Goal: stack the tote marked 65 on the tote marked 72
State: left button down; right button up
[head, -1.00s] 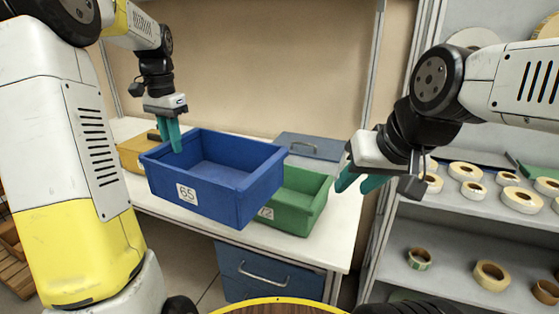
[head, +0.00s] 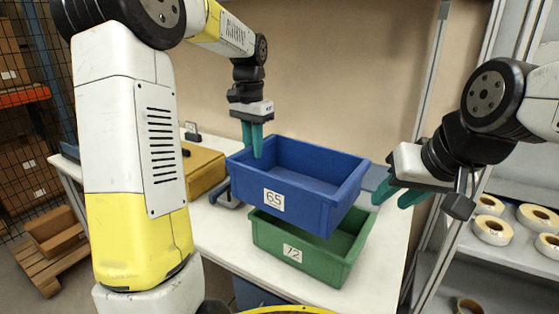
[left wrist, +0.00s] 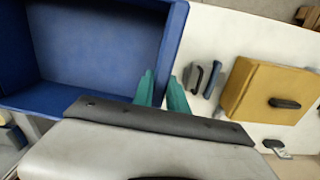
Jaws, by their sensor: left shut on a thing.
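The blue tote marked 65 (head: 325,205) is upright and nearly level above the green tote marked 72 (head: 318,268), covering the back of its opening in the head view. I cannot tell if they touch. The green tote stands on the white table, its front wall and label visible. My left gripper (head: 252,142) is shut on the blue tote's left wall, pointing down. The left wrist view shows that wall (left wrist: 172,45) between the fingers (left wrist: 163,95). My right gripper (head: 396,193) is open and empty, just right of the blue tote.
A yellow box (head: 203,172) with a dark handle sits on the white table (head: 225,228), left of the totes. A dark handled tool (left wrist: 205,78) lies between them. Shelves with tape reels (head: 492,230) stand at the right. A pallet with cartons (head: 55,240) is at far left.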

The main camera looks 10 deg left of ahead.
aim_at(267, 147)
pick_arm(q)
jog(key=d, duration=0.3)
jog(key=shift+w+d+f, duration=0.15)
jog(key=shift+w+d, duration=0.05)
jog(key=shift+d, duration=0.15)
jog(key=f, duration=0.1)
jog(key=d+f, duration=0.1)
jog(key=shift+f, duration=0.95)
jog(key=shift+f, duration=0.45)
jog(key=c, duration=1.3)
grip_release()
